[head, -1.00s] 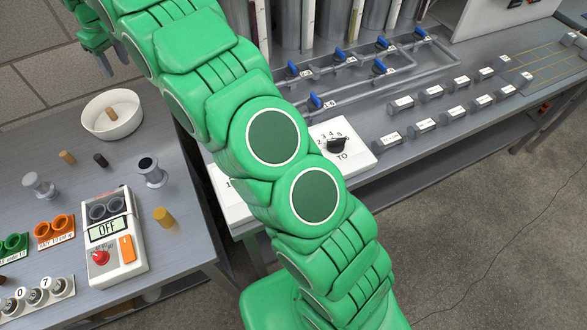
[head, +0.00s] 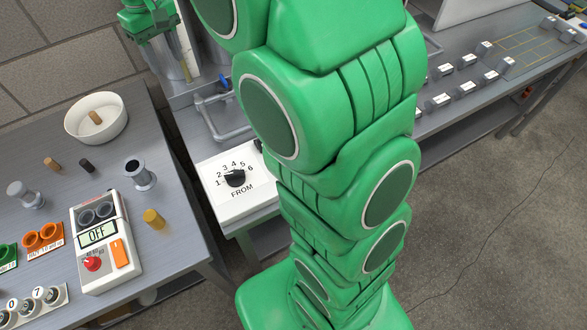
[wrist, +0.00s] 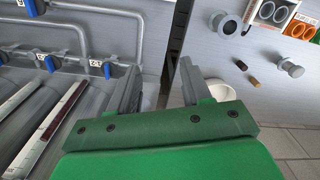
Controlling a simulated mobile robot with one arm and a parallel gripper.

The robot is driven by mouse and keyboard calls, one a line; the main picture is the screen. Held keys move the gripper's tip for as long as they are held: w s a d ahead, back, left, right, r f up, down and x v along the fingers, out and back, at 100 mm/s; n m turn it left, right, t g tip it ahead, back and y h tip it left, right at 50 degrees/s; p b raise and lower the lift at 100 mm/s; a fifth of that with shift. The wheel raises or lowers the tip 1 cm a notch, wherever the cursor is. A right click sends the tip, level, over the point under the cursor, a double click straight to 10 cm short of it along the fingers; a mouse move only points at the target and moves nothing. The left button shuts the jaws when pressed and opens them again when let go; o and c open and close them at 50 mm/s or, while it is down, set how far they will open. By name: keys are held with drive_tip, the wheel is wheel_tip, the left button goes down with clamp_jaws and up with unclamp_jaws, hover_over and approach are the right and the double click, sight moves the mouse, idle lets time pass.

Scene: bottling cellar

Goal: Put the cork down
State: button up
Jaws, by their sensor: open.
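A tan cork (head: 95,117) lies inside the white bowl (head: 72,127) at the back of the left bench. A second tan cork (head: 52,163) and a dark stopper (head: 86,165) stand on the bench in front of the bowl. A yellow stopper (head: 154,219) stands near the bench's right edge. My gripper (wrist: 160,88) is open with nothing between its fingers, over the gap between the two benches. In the wrist view the bowl (wrist: 221,91) is partly hidden by the right finger; the tan cork (wrist: 253,81) and dark stopper (wrist: 241,65) show beyond it.
A white device reading OFF (head: 98,237), orange cups (head: 43,237) and metal pieces (head: 140,173) occupy the left bench. Blue-handled valves (wrist: 51,63) and pipes line the other bench. My arm hides much of that bench.

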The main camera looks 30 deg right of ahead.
drive_tip(key=s+d+f+m, duration=0.1)
drive_tip(key=s+d, duration=0.2)
drive_tip(key=s, duration=0.8)
drive_tip(key=s+d+f+m+g, duration=0.1)
drive_tip(key=s+d, duration=0.3)
drive_tip(key=s, duration=0.8)
drive_tip(key=s+d+f+m, duration=0.2)
drive_tip(key=s+d, duration=0.2)
drive_tip(key=s, duration=0.8)
drive_tip(key=shift+f, duration=0.3)
drive_tip(key=shift+o, duration=0.6)
